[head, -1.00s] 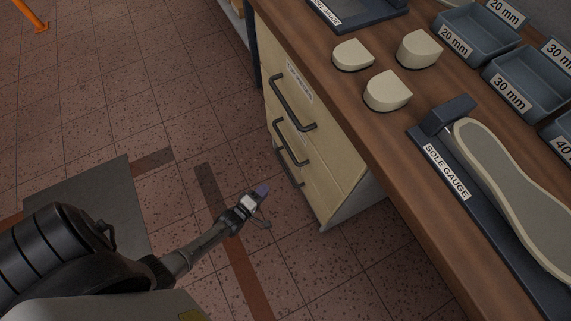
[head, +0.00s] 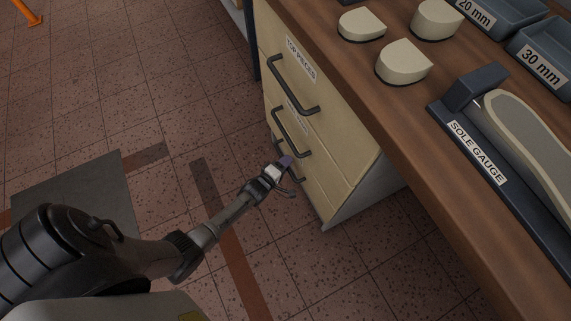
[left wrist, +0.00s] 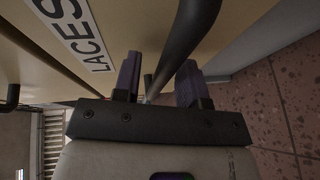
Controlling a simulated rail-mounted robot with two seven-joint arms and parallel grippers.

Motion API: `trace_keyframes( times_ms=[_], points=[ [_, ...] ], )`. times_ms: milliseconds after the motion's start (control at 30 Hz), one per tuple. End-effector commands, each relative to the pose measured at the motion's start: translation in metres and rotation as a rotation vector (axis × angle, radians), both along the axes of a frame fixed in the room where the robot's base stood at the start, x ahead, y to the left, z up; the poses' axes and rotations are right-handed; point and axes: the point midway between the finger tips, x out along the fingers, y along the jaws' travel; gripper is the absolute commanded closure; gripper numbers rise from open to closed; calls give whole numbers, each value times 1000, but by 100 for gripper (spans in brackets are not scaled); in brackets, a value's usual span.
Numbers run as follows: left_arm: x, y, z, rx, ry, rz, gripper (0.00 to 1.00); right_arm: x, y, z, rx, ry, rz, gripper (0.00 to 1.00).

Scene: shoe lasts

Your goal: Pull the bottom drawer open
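The cream drawer unit stands under the bench, with the bottom drawer (head: 316,203) low on its front and flush with it. Its dark bar handle (head: 299,179) is partly hidden by my left gripper (head: 286,163). In the left wrist view the handle (left wrist: 185,42) runs between the two separated fingers of my left gripper (left wrist: 160,78), beside a drawer label reading LACES (left wrist: 78,32). The fingers are open, with gaps beside the bar; how deep the bar sits between them is unclear. My right gripper is not in view.
Two upper drawers with handles (head: 292,88) (head: 291,133) are shut. The wooden bench top (head: 400,135) overhangs them, bearing cream top pieces (head: 403,62), a sole gauge (head: 477,150) and blue bins (head: 545,58). The tiled floor in front is clear, with a grey mat (head: 75,190) at left.

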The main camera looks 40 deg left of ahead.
Motion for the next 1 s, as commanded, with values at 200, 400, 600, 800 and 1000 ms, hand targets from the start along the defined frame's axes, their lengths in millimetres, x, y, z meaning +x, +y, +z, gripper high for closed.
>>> trace_keyframes(
  times_ms=[200, 400, 600, 800, 1000],
  points=[
    [2, 0, 0, 0, 1, 0, 61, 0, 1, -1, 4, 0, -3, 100],
    [2, 0, 0, 0, 1, 0, 68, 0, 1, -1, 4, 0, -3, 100],
    [2, 0, 0, 0, 1, 0, 87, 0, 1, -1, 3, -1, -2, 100],
    [2, 0, 0, 0, 1, 0, 100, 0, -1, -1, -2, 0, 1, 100],
    [2, 0, 0, 0, 0, 0, 100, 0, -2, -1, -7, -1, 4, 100]
  ],
)
